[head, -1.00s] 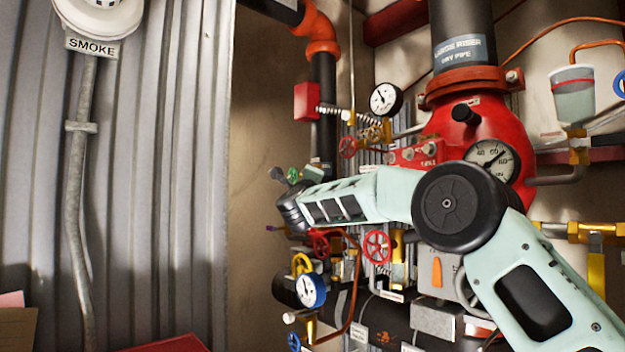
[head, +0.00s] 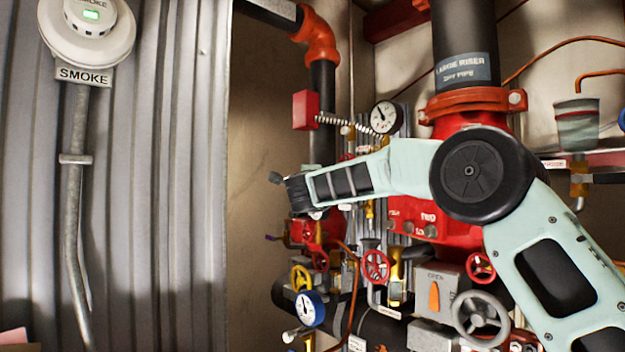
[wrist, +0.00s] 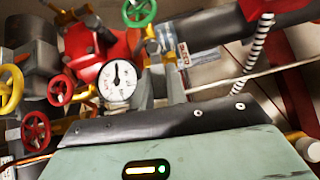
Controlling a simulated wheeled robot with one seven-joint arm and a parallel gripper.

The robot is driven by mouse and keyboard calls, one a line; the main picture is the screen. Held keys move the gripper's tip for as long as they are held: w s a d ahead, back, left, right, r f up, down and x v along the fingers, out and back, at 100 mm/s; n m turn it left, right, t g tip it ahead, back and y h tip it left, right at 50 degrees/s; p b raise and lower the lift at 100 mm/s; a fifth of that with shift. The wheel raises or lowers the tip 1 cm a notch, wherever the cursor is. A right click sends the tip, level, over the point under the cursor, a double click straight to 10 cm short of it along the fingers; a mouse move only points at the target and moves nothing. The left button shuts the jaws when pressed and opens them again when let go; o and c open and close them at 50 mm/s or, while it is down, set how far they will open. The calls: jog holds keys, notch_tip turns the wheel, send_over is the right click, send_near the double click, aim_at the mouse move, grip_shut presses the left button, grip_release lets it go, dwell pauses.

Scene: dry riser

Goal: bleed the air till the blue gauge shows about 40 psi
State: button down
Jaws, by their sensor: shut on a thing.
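The blue gauge (head: 308,309) has a blue rim and a white face. It sits low in the head view beside a yellow handwheel (head: 301,277); its needle points roughly upward, but its numbers are too small to read. My gripper (head: 290,188) is at the left end of my raised arm, above and slightly left of that gauge. Its jaws are shut, but the fingertips and what they hold are hidden. The wrist view shows a white-faced gauge (wrist: 117,80), which I cannot identify surely, and a green handwheel (wrist: 139,12).
Red handwheels (head: 376,266) and pipework crowd the space below my arm. A second gauge (head: 385,117) and a red box (head: 305,110) are above it. The large riser pipe (head: 464,60) stands behind. A corrugated wall (head: 180,180) with a smoke detector (head: 87,30) is at left.

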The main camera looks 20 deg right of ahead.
jog(key=shift+r+n+g, duration=0.15)
jog(key=shift+n+g, duration=0.25)
jog(key=shift+y, duration=0.3)
jog(key=c, duration=1.4)
grip_release()
jog(key=b+v, duration=0.9)
jog(key=v, duration=0.8)
jog(key=shift+s+a, duration=0.15)
jog(key=shift+a, duration=0.05)
